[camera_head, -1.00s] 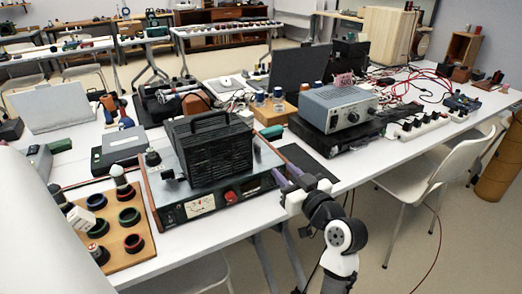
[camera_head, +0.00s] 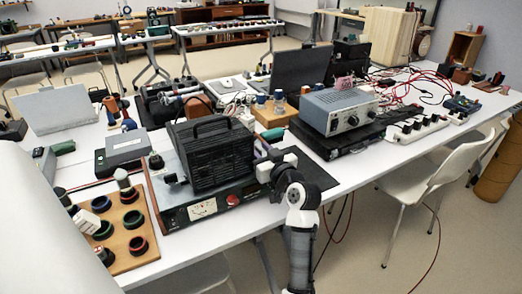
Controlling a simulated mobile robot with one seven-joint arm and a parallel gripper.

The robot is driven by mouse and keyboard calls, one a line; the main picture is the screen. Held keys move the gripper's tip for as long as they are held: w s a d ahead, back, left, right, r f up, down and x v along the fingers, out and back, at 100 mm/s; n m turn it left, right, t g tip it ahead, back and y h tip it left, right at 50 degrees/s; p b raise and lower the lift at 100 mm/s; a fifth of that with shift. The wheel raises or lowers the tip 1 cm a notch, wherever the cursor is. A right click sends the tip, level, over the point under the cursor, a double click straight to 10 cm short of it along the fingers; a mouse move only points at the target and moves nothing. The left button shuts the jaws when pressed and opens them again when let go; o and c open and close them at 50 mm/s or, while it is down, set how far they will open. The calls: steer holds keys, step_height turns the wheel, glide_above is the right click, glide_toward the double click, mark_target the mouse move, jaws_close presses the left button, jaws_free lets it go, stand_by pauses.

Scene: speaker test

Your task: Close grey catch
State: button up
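A black ribbed case with a top handle (camera_head: 210,155) stands on a wood-sided instrument (camera_head: 203,209) with a dial and a red knob. I cannot make out a grey catch for certain; one on the case's right side would be hidden from this view. My gripper (camera_head: 262,150) is at the right side of the black case, above the instrument's right end. Its purplish fingers point away from the camera and are partly hidden by my own wrist. I cannot tell whether they touch the case or how far apart they are.
A wooden board with coloured rings (camera_head: 153,258) lies at the front left. A grey instrument (camera_head: 338,109) on a black unit (camera_head: 330,147) stands to the right of my gripper. A dark mat (camera_head: 312,172) lies beside my wrist. A white chair (camera_head: 440,170) stands at the right.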

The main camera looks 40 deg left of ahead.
steer(key=shift+c, duration=0.4)
jaws_close()
